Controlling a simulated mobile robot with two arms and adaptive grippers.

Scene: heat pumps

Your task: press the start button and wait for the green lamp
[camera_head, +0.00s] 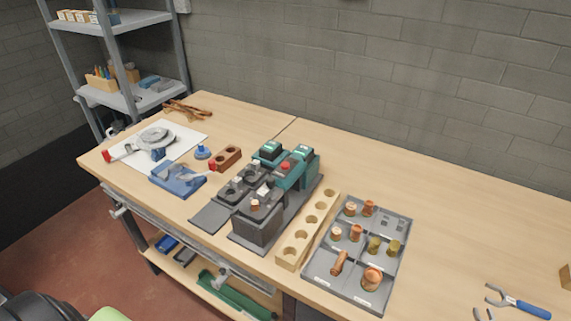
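A dark and teal machine (292,178) stands on the middle of the workbench. It has a red knob or button (285,166) on its teal block. Two small pale green patches, one on the rear-left block (268,148) and one on the rear-right block (303,150), show on top. I cannot tell which is a button, a lamp or a display, or whether any is lit. Dark blocks with small light fittings and a copper-coloured piece (255,205) stand at its front. Neither gripper is in view.
A wooden block with holes (308,228) and a grey tray (326,278) of copper and brass fittings lie right of the machine. A blue fixture (178,180) is to its left. Blue-handled pliers (518,302) lie at the front right. The back right benchtop (450,190) is clear.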

